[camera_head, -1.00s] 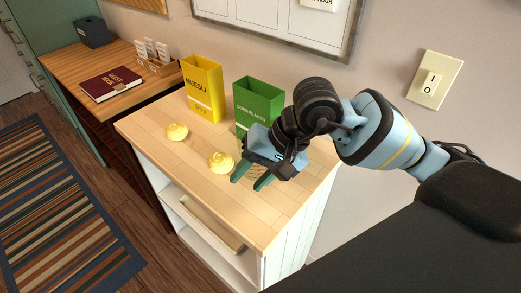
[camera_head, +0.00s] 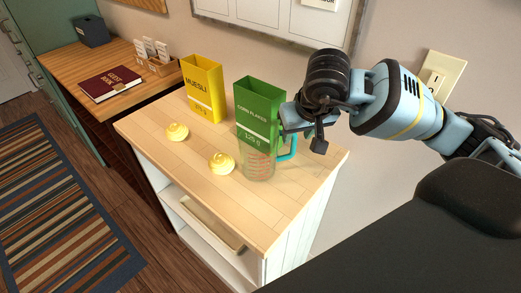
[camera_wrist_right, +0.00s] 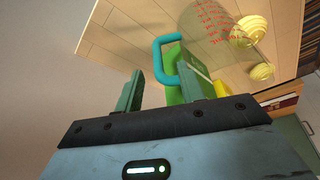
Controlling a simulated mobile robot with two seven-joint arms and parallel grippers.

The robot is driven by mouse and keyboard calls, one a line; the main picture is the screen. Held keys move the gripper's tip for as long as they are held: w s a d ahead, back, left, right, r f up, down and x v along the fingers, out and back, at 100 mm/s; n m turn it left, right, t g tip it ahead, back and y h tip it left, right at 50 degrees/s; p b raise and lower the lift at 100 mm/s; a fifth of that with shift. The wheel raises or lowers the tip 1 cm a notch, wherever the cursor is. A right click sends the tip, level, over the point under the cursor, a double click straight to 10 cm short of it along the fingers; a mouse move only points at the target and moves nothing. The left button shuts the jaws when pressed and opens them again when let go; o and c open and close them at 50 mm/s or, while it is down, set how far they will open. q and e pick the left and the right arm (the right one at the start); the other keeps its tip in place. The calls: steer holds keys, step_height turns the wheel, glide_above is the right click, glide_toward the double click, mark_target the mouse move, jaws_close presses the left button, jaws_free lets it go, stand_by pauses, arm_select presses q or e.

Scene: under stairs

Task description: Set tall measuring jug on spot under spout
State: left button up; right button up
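The tall measuring jug (camera_head: 258,165) is clear with red markings and a teal handle (camera_head: 290,149). It stands upright on the wooden counter top, in front of the green corn flakes box. My right gripper (camera_head: 287,121) is just above and beside the handle. In the right wrist view its two green fingers (camera_wrist_right: 166,82) are apart, with the handle (camera_wrist_right: 157,55) showing between their tips; I cannot tell if they touch it. The jug's marked wall (camera_wrist_right: 212,22) shows beyond. No spout or spot is in view. My left gripper is not in view.
A green corn flakes box (camera_head: 259,105) and a yellow muesli box (camera_head: 203,90) stand behind. Two yellow swirled buns (camera_head: 221,162) lie left of the jug. The counter's front right (camera_head: 265,215) is clear. The wall with a switch (camera_head: 440,76) is close behind my arm.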

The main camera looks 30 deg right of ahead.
mark_target(295, 141)
steer(key=shift+x, duration=2.55)
steer(key=shift+d, duration=0.15)
steer(key=shift+s, duration=0.1)
jaws_close()
